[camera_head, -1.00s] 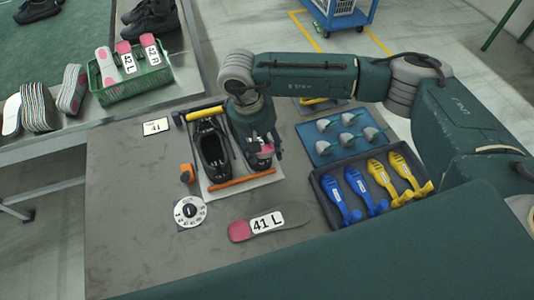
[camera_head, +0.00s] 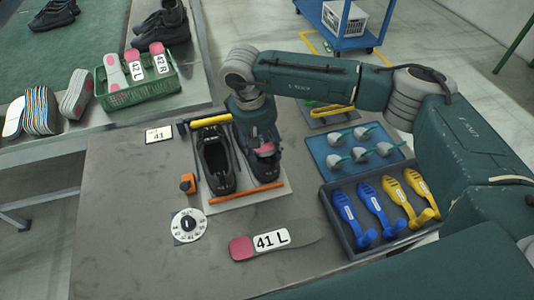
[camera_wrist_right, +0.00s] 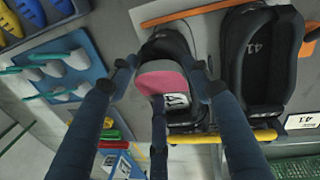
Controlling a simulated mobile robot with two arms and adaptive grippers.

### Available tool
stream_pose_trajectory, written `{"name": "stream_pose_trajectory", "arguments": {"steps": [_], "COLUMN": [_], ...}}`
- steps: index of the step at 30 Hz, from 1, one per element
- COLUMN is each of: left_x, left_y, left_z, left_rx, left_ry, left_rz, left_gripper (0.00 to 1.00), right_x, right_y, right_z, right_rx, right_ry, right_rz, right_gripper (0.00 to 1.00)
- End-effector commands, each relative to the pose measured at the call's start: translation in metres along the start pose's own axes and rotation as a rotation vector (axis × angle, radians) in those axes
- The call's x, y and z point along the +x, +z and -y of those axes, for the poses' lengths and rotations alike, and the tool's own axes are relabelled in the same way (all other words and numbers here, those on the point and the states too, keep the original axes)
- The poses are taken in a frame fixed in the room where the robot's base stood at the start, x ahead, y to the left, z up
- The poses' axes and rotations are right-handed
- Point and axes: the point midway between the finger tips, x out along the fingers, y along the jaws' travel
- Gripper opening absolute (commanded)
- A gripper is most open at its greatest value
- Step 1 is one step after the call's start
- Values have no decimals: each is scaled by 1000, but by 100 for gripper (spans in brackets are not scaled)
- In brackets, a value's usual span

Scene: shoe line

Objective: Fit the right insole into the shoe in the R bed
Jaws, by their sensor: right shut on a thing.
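The black shoe in the R bed (camera_head: 262,168) stands under my right gripper (camera_head: 262,147), partly hidden by it. In the right wrist view this shoe (camera_wrist_right: 170,45) lies below the fingers. My right gripper (camera_wrist_right: 164,74) is shut on the right insole (camera_wrist_right: 160,82), which has a pink heel and a white label reading 41; the pink also shows in the head view (camera_head: 265,149). The insole is at the shoe's opening; how deep it sits, I cannot tell. The other shoe (camera_head: 214,160) stands beside it in the left bed, open at the top. My left gripper is not in view.
A 41 L insole (camera_head: 270,240) lies on the table's front. An orange bar (camera_head: 247,195) and a yellow-handled tool (camera_head: 211,121) border the beds. A dial (camera_head: 188,225) is at left. A blue tray (camera_head: 322,160) and a dark tray (camera_head: 325,196) stand at right.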

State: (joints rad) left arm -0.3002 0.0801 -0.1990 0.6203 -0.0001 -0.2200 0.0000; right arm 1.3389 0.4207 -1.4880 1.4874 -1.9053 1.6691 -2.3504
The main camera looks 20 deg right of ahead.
Motion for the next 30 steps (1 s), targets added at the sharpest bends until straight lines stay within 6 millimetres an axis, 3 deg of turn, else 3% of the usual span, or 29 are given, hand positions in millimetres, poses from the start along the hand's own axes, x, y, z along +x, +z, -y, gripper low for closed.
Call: {"name": "stream_pose_trajectory", "arguments": {"steps": [3, 12, 26, 27, 30], "left_x": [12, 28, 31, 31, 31], "left_y": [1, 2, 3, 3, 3], "left_z": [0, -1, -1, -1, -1], "left_rx": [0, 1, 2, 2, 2], "left_ry": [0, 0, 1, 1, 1], "left_rz": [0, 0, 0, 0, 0], "left_gripper": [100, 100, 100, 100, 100], "right_x": [5, 19, 25, 26, 26], "right_y": [-10, -8, -4, -4, -4], "right_z": [-1, 2, 4, 4, 4], "right_rx": [4, 14, 15, 15, 15], "right_ry": [2, 15, 15, 15, 16], "right_rz": [-18, -74, -82, -81, -80], "right_gripper": [24, 19, 19, 50, 70]}}
